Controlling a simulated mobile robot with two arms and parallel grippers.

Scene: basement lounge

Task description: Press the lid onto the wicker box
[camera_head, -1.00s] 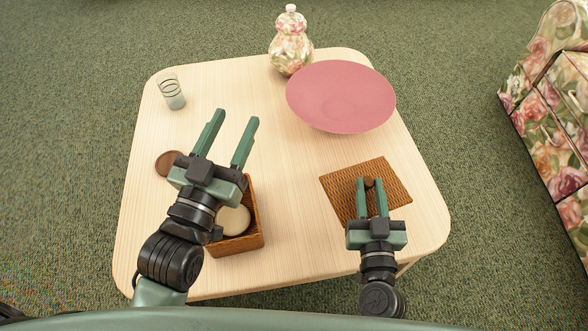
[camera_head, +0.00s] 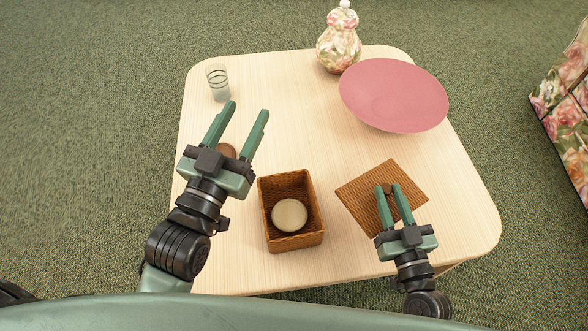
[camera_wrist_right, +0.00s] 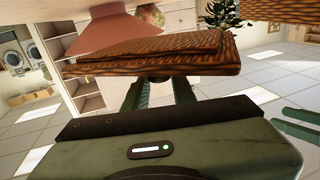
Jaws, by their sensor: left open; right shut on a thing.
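The open wicker box (camera_head: 290,240) stands on the table with a round cream object (camera_head: 290,215) inside. The flat square wicker lid (camera_head: 370,190) is to the right of the box, apart from it. My right gripper (camera_head: 390,188) is shut on the lid's small dark knob, which the fingers mostly hide. The lid (camera_wrist_right: 150,62) also shows edge-on in the right wrist view, with a raised step on one face. My left gripper (camera_head: 245,115) is open and empty, up and left of the box.
The pale wooden table (camera_head: 290,130) also holds a large pink bowl (camera_head: 393,95), a floral lidded jar (camera_head: 338,45) and a striped glass (camera_head: 218,83). A brown round piece (camera_head: 228,150) is partly hidden behind my left gripper. Bare tabletop lies between box and bowl.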

